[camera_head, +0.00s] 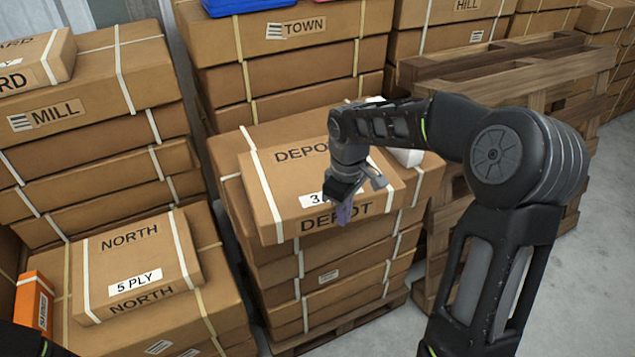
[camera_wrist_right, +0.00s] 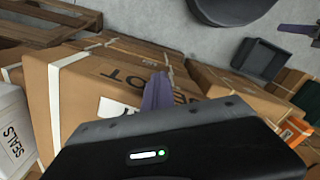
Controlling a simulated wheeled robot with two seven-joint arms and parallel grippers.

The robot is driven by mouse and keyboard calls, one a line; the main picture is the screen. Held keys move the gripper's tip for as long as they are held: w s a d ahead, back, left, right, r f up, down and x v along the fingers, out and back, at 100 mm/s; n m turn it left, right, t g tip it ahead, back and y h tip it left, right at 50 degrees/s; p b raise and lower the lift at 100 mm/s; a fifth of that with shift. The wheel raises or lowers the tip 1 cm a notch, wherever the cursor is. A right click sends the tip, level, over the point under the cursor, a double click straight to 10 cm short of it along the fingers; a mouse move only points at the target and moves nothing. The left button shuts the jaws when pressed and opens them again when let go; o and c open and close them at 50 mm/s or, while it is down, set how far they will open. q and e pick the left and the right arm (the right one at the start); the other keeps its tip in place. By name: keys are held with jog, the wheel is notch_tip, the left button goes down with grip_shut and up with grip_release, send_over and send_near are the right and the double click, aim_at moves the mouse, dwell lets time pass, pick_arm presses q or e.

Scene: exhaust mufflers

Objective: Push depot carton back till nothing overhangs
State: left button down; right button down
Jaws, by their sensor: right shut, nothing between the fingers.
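The depot carton (camera_head: 275,185) is a flat brown box with white straps and a DEPOT label, lying on top of a stack of larger cartons (camera_head: 290,275). Its near edge appears to stick out past the stack's front. My right gripper (camera_head: 343,213) is shut and empty, with its purple fingers pointing down at the carton's near face, by the DEPOT label; I cannot tell whether they touch. In the right wrist view the shut fingers (camera_wrist_right: 157,92) cover part of the lettering on the carton (camera_wrist_right: 85,95). My left gripper is not in view.
A white box marked SEALS (camera_wrist_right: 12,135) stands beside the carton, partly hidden by my arm in the head view. The NORTH carton (camera_head: 135,262) and MILL stack (camera_head: 85,110) are on the left, TOWN cartons (camera_head: 300,55) behind. Wooden pallets (camera_head: 500,75) stand at the right.

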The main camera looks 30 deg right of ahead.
aim_at(318, 169)
jog(key=shift+w+d+p, duration=0.15)
jog(key=shift+w+p, duration=0.4)
jog(key=shift+w, duration=1.05)
jog(key=shift+w+d+p, duration=0.1)
jog(key=shift+w+p, duration=0.45)
jog(key=shift+w, duration=1.05)
jog(key=shift+w+d+p, duration=0.2)
jog(key=shift+w+p, duration=0.9)
jog(key=shift+w, duration=1.1)
jog(key=shift+w+d+p, duration=0.15)
jog(key=shift+w+p, duration=0.95)
jog(key=shift+w, duration=1.05)
jog(key=shift+s+a+r+b, duration=0.15)
jog(key=shift+s+r, duration=0.2)
jog(key=shift+s, duration=0.35)
jog(key=shift+s+d+r+b, duration=0.15)
jog(key=shift+s+r, duration=0.15)
jog(key=shift+s, duration=0.35)
jog(key=shift+s+a+r+b, duration=0.15)
jog(key=shift+s+r, duration=0.2)
jog(key=shift+s, duration=0.35)
jog(key=shift+r, duration=0.1)
notch_tip(318, 169, up, 5)
jog(key=p, duration=0.3)
jog(key=shift+p, duration=0.35)
jog(key=shift+r, duration=1.4)
